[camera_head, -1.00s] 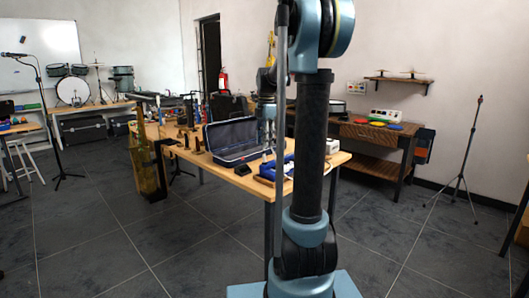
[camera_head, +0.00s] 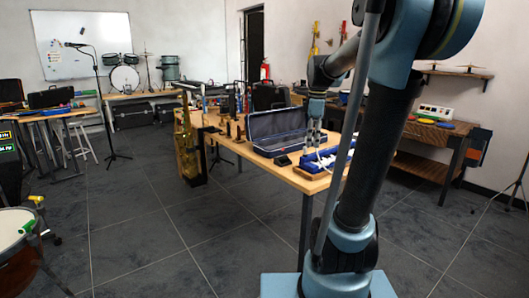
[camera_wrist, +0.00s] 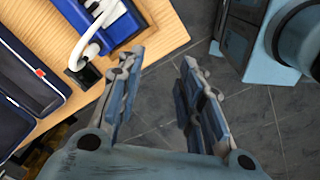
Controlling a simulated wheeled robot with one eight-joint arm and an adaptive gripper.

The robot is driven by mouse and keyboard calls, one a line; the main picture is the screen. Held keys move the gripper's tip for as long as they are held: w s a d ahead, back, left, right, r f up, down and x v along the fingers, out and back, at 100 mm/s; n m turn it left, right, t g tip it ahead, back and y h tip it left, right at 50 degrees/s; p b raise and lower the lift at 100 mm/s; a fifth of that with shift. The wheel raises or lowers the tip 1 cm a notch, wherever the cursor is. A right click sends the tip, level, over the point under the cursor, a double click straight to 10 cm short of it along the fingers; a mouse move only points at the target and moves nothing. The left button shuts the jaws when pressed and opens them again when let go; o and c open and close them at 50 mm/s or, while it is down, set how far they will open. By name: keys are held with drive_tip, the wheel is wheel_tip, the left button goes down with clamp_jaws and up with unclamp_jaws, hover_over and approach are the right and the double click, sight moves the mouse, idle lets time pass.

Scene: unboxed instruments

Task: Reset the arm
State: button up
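My arm (camera_head: 372,150) rises in front of the table in the head view and leans to the right. My gripper (camera_head: 318,145) hangs pointing down near the table's right part, small and partly beside the arm link. In the wrist view my gripper (camera_wrist: 160,58) has its two fingers spread apart. Only dark floor tiles show between them, and nothing is held. The wooden table (camera_wrist: 165,22) and a blue case with a white piece (camera_wrist: 105,25) lie to the left of the fingers.
An open blue-lined case (camera_head: 277,148) stands on the table (camera_head: 312,186). A saxophone (camera_head: 187,150) stands at the table's left end. A drum (camera_head: 18,235) is at the lower left. A wooden bench (camera_head: 425,165) is on the right. The floor (camera_head: 180,245) in front is open.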

drive_tip(key=s+f+m+t, duration=0.1)
drive_tip(key=s+f+m, duration=1.4)
drive_tip(key=s+f, duration=0.4)
drive_tip(key=s, duration=0.4)
drive_tip(key=shift+d+f+m+t, duration=0.15)
drive_tip(key=shift+d+m+t, duration=0.05)
drive_tip(key=shift+m+t, duration=0.1)
drive_tip(key=shift+s+a, duration=0.1)
